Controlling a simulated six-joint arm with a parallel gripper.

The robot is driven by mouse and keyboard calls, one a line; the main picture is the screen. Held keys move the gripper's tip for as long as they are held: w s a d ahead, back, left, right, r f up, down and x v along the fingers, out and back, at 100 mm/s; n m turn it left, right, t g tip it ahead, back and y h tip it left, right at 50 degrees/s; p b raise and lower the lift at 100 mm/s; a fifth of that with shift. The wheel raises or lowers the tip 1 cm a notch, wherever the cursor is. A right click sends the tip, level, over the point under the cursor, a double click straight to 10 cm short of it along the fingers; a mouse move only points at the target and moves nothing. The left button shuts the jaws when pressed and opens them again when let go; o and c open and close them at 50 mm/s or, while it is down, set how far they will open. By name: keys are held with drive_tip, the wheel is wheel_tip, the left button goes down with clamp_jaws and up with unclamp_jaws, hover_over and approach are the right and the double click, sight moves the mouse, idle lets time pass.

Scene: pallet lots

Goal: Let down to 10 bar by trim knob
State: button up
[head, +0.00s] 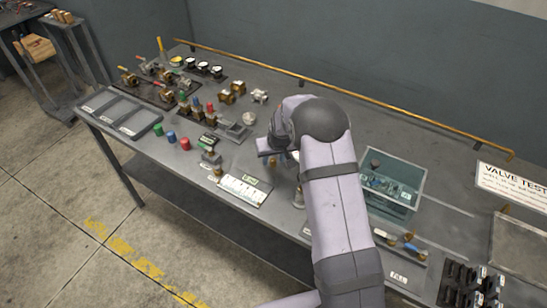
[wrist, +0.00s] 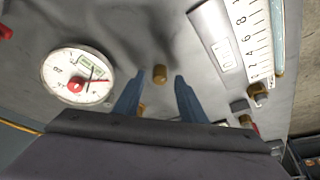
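My gripper (wrist: 157,82) is open in the wrist view, its two blue fingers apart. A round white gauge (wrist: 77,78) with a red needle and a green-edged label lies left of the fingers. Its reading is too small to tell. In the head view my arm hides most of the gripper and the fittings beneath it.
A white numbered scale (wrist: 248,38) is right of the fingers; it also shows on the bench in the head view (head: 242,190). A clear box (head: 405,165) stands right of my arm. Valves (head: 150,80) and coloured caps (head: 171,137) are to the left. A brass rail (head: 350,92) runs behind.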

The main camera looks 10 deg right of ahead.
drive_tip(key=shift+w+f, duration=0.25)
drive_tip(key=shift+f, duration=0.35)
clamp_jaws()
drive_tip(key=shift+f+n+b, duration=0.25)
drive_tip(key=shift+n+b, duration=0.15)
drive_tip(key=shift+b, duration=0.5)
drive_tip(key=shift+r+n+y+b, duration=0.1)
drive_tip(key=shift+n+y+b, duration=0.25)
drive_tip(key=shift+b, duration=0.35)
drive_tip(key=shift+r, duration=0.15)
